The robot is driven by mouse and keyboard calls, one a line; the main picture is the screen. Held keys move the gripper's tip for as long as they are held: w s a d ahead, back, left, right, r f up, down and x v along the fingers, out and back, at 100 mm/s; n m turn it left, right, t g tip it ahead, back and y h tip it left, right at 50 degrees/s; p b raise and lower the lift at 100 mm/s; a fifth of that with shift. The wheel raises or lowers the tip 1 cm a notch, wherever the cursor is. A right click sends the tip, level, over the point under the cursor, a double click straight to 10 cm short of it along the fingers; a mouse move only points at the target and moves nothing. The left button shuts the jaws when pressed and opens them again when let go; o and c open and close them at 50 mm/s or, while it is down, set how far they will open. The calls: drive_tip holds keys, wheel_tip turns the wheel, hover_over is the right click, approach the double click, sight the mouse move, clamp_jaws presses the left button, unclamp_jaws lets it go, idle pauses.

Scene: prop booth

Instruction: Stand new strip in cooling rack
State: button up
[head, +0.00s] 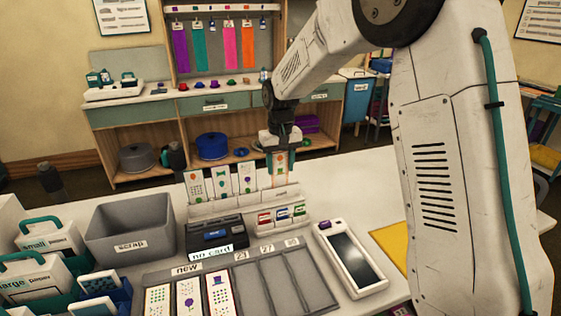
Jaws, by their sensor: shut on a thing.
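My gripper (281,148) is shut on a white photo strip (280,165) with small coloured pictures, held upright. The cooling rack (225,212) is a pale stepped stand on the table. Three printed strips, such as the middle one (221,182), stand in its left and middle part. The held strip is over the rack's right end, its lower end close to the rack's back edge. I cannot tell whether it is in a slot.
A black device marked "no card" (216,240) and small coloured cards (281,214) sit before the rack. A grey scrap bin (128,230) and paper boxes (48,240) are left. A white device with a dark screen (350,258) lies right. Table behind the rack's right is clear.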

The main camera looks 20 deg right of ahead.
drive_tip(key=shift+f, duration=0.4)
drive_tip(key=o, duration=0.7)
wheel_tip(320, 180, up, 8)
drive_tip(key=shift+f, duration=0.1)
idle(0.3)
idle(0.5)
